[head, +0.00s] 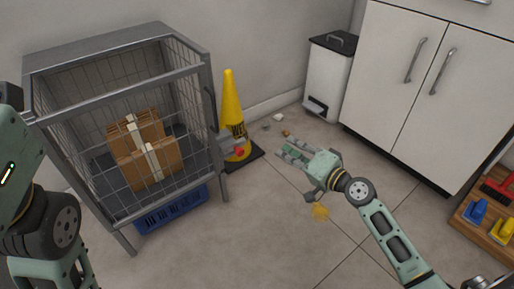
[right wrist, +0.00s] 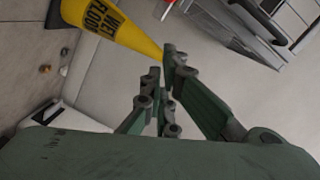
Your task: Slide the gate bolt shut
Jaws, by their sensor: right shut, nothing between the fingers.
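The gate bolt (head: 239,152) is a small grey fitting with a red knob at the right front post of a grey wire-mesh cage (head: 120,60). The cage's mesh front appears closed; how far the bolt is slid I cannot tell. A bit of red at the top edge of the right wrist view may be the knob. My right gripper (head: 288,150) is right of the bolt, apart from it, with its fingers shut and empty. The fingers also show in the right wrist view (right wrist: 165,85). My left arm stands at the left edge; its gripper is out of frame.
Brown boxes (head: 145,155) sit inside the cage, and a blue crate (head: 172,210) is below it. A yellow wet-floor cone (head: 232,100) stands close behind the bolt. A white bin (head: 328,78) and white cupboard (head: 425,90) are at the back right.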

